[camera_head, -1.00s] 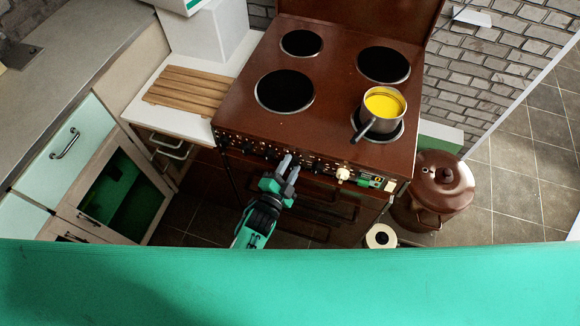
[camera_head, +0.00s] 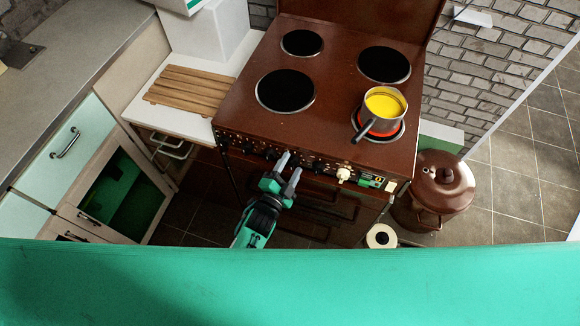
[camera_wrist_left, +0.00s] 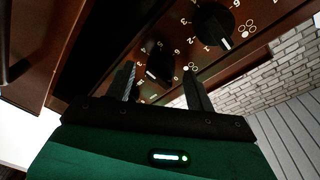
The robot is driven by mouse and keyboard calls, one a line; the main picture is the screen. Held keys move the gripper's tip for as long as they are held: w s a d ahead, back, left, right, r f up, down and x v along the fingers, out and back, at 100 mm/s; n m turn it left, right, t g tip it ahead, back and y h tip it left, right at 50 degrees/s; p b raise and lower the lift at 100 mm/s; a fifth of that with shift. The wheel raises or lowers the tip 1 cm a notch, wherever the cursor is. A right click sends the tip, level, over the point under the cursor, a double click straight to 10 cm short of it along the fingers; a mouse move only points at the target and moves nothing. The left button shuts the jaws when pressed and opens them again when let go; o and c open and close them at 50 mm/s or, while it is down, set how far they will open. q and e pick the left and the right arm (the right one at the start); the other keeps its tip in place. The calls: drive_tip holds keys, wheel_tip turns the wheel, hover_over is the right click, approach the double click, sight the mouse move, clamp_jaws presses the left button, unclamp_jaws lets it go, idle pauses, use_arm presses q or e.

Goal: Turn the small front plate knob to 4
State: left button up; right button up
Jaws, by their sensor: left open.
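The brown stove's front panel carries a row of knobs. In the left wrist view a black knob (camera_wrist_left: 158,62) with a pale pointer lies between and just beyond the fingertips of my left gripper (camera_wrist_left: 162,84). I cannot read which number the pointer meets. In the head view my left gripper (camera_head: 289,164) is open in front of the panel, and its fingers hide part of the knob row. The front right plate (camera_head: 397,132) glows orange-red under a pot (camera_head: 383,105) of yellow liquid. My right gripper is out of view.
Another black numbered knob (camera_wrist_left: 213,25) is close by in the left wrist view. A cream knob (camera_head: 343,174) is farther right on the panel. A brown lidded pot (camera_head: 440,184) stands right of the stove. A wooden slatted board (camera_head: 190,89) lies on the left counter.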

use_arm(q)
drive_tip(key=b+v, duration=0.2)
drive_tip(key=v, duration=1.1)
drive_tip(key=shift+s+a+b, duration=0.15)
drive_tip(key=shift+s+b, duration=0.15)
drive_tip(key=shift+b, duration=0.05)
drive_tip(key=s+a+f+n+g+y, duration=0.2)
drive_tip(key=s+a+f, duration=0.1)
drive_tip(key=f, duration=0.7)
drive_tip(key=s+a+f+n+g+y, duration=0.1)
drive_tip(key=s+a+f+n+g, duration=0.2)
drive_tip(key=f, duration=0.7)
drive_tip(key=s+a+f+n+g+y, duration=0.2)
drive_tip(key=s+a+f, duration=0.15)
drive_tip(key=f, duration=0.55)
drive_tip(key=s+a+f+n+g+y, duration=0.1)
drive_tip(key=s+a+f+n+g, duration=0.1)
drive_tip(key=s+f, duration=0.3)
drive_tip(key=s+a+f+n+g, duration=0.2)
drive_tip(key=s+a+f, duration=0.3)
drive_tip(key=s, duration=0.4)
drive_tip(key=s+a+f+n+g+y, duration=0.1)
drive_tip(key=s+a+f+n+g, duration=0.1)
drive_tip(key=s, duration=0.6)
wheel_tip(320, 180, down, 3)
drive_tip(key=shift+a+f+n+g+y, duration=0.15)
drive_tip(key=shift+a+n+g+y, duration=0.2)
drive_tip(key=shift+a+g, duration=0.7)
